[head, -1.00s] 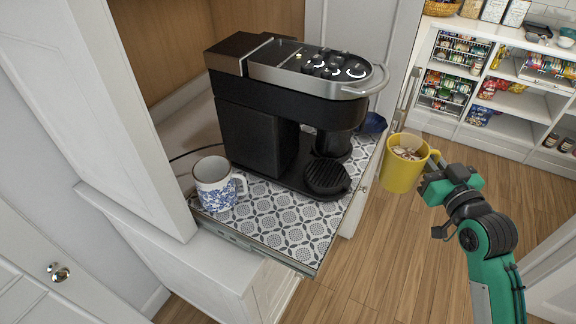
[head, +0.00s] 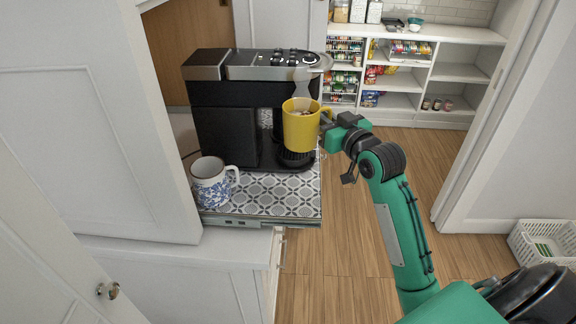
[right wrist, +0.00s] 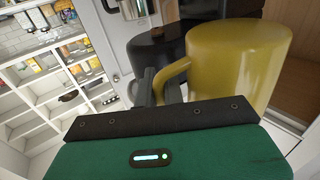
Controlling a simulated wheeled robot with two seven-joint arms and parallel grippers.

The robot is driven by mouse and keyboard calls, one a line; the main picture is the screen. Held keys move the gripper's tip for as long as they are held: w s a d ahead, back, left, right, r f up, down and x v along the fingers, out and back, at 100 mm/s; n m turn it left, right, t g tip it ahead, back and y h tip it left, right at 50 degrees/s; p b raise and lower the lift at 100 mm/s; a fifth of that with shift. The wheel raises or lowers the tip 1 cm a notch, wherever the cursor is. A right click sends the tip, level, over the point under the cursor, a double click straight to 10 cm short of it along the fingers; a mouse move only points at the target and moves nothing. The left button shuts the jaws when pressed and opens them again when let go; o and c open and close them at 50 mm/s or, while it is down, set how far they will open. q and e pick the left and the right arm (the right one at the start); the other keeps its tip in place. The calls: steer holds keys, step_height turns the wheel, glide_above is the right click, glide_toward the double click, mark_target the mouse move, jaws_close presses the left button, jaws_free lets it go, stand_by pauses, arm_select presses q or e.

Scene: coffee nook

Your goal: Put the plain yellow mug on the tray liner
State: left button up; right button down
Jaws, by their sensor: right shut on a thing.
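The plain yellow mug (head: 301,128) is upright in the head view, in front of the coffee machine's right end, and its inside shows some contents. My right gripper (head: 331,127) is shut on the mug's handle at its right side. In the right wrist view the mug (right wrist: 238,65) fills the upper right, with its handle at the fingers (right wrist: 160,88). The patterned grey and white tray liner (head: 262,196) lies on the pull-out shelf, below and left of the mug. The mug appears held above it. My left gripper is not in view.
A white mug with blue flowers (head: 211,184) stands at the liner's left end. The black coffee machine (head: 228,125) takes up the liner's back. The liner's front right part is bare. A white cabinet door (head: 95,120) stands left.

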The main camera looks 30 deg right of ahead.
step_height(320, 180, down, 18)
steer(key=shift+p, duration=0.55)
steer(key=shift+f, duration=0.15)
steer(key=c, duration=1.5)
jaws_free()
